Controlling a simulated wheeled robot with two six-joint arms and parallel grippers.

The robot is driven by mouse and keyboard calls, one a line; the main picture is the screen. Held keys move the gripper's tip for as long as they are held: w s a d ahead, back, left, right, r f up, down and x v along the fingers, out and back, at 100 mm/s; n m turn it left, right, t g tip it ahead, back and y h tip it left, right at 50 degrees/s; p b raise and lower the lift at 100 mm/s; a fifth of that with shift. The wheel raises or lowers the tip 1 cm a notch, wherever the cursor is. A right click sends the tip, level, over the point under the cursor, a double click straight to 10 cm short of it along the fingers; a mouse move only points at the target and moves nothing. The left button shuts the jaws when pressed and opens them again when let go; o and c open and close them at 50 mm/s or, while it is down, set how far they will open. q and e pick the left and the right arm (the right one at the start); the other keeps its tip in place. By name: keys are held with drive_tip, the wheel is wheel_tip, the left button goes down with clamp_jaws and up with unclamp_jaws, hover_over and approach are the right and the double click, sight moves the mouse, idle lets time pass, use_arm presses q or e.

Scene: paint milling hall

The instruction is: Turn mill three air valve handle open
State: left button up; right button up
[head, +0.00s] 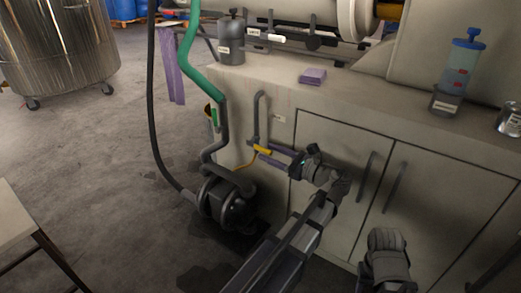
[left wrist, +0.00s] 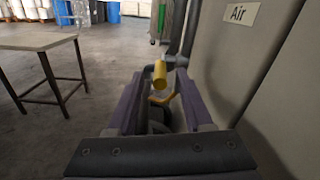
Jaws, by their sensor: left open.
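The yellow air valve handle (head: 262,149) sits on a grey pipe (head: 257,118) that comes out of the end of the pale cabinet. In the left wrist view the yellow handle (left wrist: 160,70) shows end-on, ahead of and between the purple fingers. My left gripper (head: 264,153) is open, with its fingertips close to the handle. I cannot tell whether they touch it. An "Air" label (left wrist: 241,14) is on the cabinet panel beside the valve. My right gripper is not in view.
A dark pump (head: 225,203) with a green hose (head: 190,45) and a black hose (head: 156,120) stands left of the valve. The cabinet top (head: 400,100) holds a purple block (head: 312,76) and containers. A table (left wrist: 40,42) stands left in the wrist view.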

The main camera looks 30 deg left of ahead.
sight(252, 145)
use_arm(q)
drive_tip(key=shift+w+a, duration=0.2)
drive_tip(key=shift+a, duration=1.95)
clamp_jaws()
